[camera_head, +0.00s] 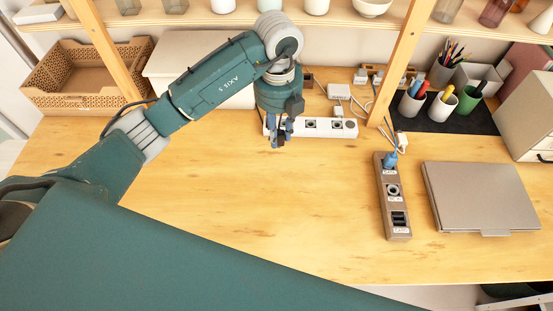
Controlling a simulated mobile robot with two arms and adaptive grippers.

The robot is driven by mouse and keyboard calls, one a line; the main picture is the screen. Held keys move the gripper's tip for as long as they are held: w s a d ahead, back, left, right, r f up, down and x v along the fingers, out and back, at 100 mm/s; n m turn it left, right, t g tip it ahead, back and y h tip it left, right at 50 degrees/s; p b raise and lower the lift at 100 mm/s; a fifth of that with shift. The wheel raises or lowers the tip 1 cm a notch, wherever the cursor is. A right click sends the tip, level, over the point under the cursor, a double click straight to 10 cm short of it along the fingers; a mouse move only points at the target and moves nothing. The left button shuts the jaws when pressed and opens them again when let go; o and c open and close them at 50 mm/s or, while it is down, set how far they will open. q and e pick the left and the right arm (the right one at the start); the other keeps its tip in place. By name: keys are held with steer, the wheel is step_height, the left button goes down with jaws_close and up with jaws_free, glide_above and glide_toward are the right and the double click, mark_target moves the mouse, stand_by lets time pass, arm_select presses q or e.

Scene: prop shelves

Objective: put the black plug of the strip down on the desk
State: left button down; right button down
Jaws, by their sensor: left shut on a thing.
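My left gripper (278,141) points down at the left end of a white power strip (348,128) at the back of the desk (215,200). It is shut on a small dark thing, which I take to be the black plug; the fingers mostly hide it. I cannot tell whether the plug is in or clear of the strip. My right gripper is not in view.
A brown strip (393,217) with a blue plug (389,160) lies right of centre, beside a closed grey laptop (480,195). Pen cups stand on a black mat (478,121). A shelf post (398,62) rises behind. The desk's middle front is clear.

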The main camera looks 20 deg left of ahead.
arm_select(q)
step_height(320, 180, down, 11)
steer(key=shift+r+p, duration=0.1)
steer(key=shift+p, duration=1.05)
steer(key=shift+a+f, duration=0.1)
steer(key=shift+f, duration=0.35)
steer(key=shift+f, duration=0.15)
steer(key=c, duration=1.5)
jaws_free()
steer(key=shift+o, duration=0.2)
